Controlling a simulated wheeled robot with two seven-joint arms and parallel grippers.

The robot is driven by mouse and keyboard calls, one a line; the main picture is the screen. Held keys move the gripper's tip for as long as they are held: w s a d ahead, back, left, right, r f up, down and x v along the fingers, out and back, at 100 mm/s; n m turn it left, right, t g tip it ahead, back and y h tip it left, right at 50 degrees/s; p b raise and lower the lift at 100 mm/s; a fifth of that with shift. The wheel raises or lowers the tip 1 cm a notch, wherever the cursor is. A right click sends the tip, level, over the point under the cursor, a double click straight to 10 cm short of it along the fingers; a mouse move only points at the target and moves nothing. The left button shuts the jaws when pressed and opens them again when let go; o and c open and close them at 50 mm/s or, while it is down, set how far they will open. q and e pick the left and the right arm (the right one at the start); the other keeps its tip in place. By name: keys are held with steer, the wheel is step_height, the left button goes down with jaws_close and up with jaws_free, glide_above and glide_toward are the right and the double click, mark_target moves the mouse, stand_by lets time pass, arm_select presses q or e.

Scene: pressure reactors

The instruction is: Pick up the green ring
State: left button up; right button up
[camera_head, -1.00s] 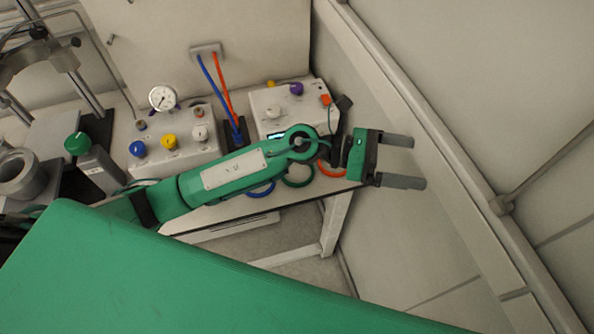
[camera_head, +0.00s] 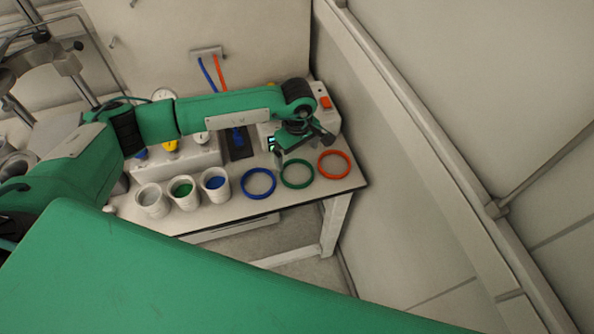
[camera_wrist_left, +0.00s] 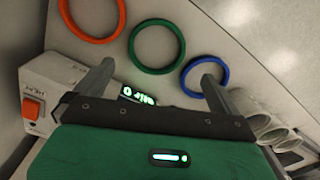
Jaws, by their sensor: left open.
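The green ring (camera_head: 297,187) lies flat on the white table between a blue ring (camera_head: 259,197) and an orange ring (camera_head: 334,164). My left gripper (camera_head: 303,158) is above the table, just behind the green ring, and points down. In the left wrist view the open fingers of my left gripper (camera_wrist_left: 155,85) are empty. The green ring (camera_wrist_left: 156,70) lies beyond and between the fingertips there, apart from them as far as I can tell. The blue ring (camera_wrist_left: 205,62) is partly hidden by one finger. My right gripper does not show.
Cups (camera_head: 184,192) holding coloured contents stand left of the rings. Behind is a control box (camera_head: 326,112) with an orange switch, partly hidden by my arm. The table's front edge is close to the rings, with a wall at the right.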

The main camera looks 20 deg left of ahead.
arm_select(q)
glide_above(299, 177)
steer(key=f, duration=0.2)
steer(key=f+p, duration=0.1)
steer(key=f, duration=0.1)
steer(key=shift+s+a, duration=0.15)
steer(key=shift+a, duration=0.05)
steer(key=f+p, duration=0.1)
steer(key=f, duration=0.1)
steer(key=f+p, duration=0.1)
steer(key=f, duration=0.1)
steer(key=shift+d+f, duration=0.2)
steer(key=shift+f, duration=0.5)
steer(key=c, duration=0.8)
